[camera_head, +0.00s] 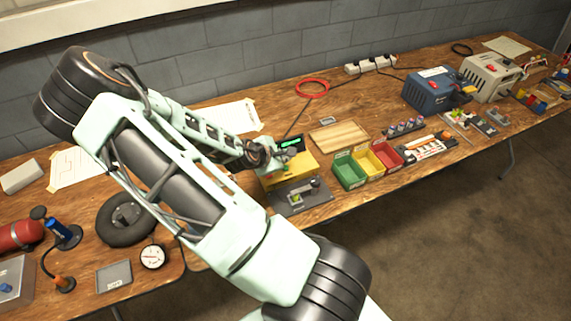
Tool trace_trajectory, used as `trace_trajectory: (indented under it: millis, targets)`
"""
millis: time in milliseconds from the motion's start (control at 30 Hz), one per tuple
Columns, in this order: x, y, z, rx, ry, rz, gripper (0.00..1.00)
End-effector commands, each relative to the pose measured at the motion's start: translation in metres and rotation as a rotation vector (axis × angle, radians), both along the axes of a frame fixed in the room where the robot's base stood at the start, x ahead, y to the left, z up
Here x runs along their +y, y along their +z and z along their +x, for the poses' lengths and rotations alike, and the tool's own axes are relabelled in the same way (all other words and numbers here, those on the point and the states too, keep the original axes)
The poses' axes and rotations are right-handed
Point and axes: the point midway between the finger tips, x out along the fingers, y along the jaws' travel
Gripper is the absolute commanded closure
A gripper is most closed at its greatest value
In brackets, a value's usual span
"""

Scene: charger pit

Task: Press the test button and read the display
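A yellow tester box (302,165) stands on the bench in the middle of the view. A black display (291,142) with lit green characters shows at its back edge; the characters are too small to read. My gripper (284,157) is at the top of the yellow box, just in front of the display. It is small and partly covered by my arm, so I cannot see whether its fingers are apart or whether they touch the box. The test button cannot be made out. A dark grey plate (283,201) with a small fixture lies in front of the box.
Green (349,171), yellow (369,162) and red (386,153) bins stand close to the right of the box. A wooden tray (338,135) lies behind them. A tyre (126,218) and gauge (153,257) lie to the left. A blue charger (430,90) stands farther right.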

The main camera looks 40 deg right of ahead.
Motion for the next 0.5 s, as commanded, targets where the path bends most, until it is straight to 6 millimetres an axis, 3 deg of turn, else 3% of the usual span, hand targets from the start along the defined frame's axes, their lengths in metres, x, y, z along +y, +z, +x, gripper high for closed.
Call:
trace_trajectory:
  millis: [200,500]
  targets:
    - [0.0,0.027,0.0,0.001,0.001,0.0,1.0]
    - [0.0,0.029,0.0,0.001,0.001,0.0,1.0]
